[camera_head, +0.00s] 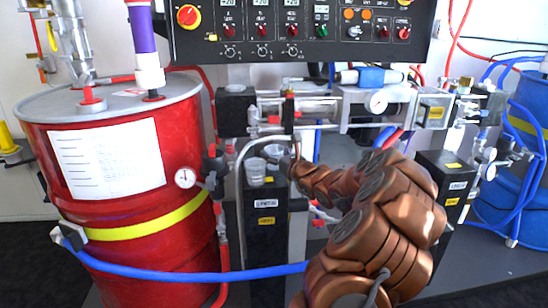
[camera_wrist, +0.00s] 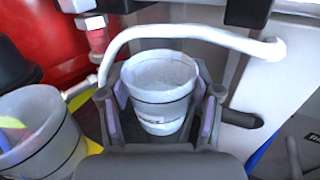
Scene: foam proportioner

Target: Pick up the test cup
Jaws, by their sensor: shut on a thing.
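A translucent white test cup (camera_wrist: 160,92) stands upright between the two fingers of my gripper (camera_wrist: 161,84) in the wrist view, with a finger pad against each side. It has dark bands and a small label, and its mouth faces up. In the head view the held cup (camera_head: 274,151) shows small at the end of my arm, above the black stand (camera_head: 266,215); my gripper (camera_head: 283,157) is partly hidden there. I cannot tell whether the cup's base touches the stand. A second, similar cup (camera_head: 255,168) stands on the stand at left, also in the wrist view (camera_wrist: 40,125).
A white curved pipe (camera_wrist: 190,32) passes close behind the held cup. A red drum (camera_head: 125,190) stands left, with a blue hose (camera_head: 180,272) across its front. The control panel (camera_head: 300,25) and pipework are above and behind; another black stand (camera_head: 445,185) is right.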

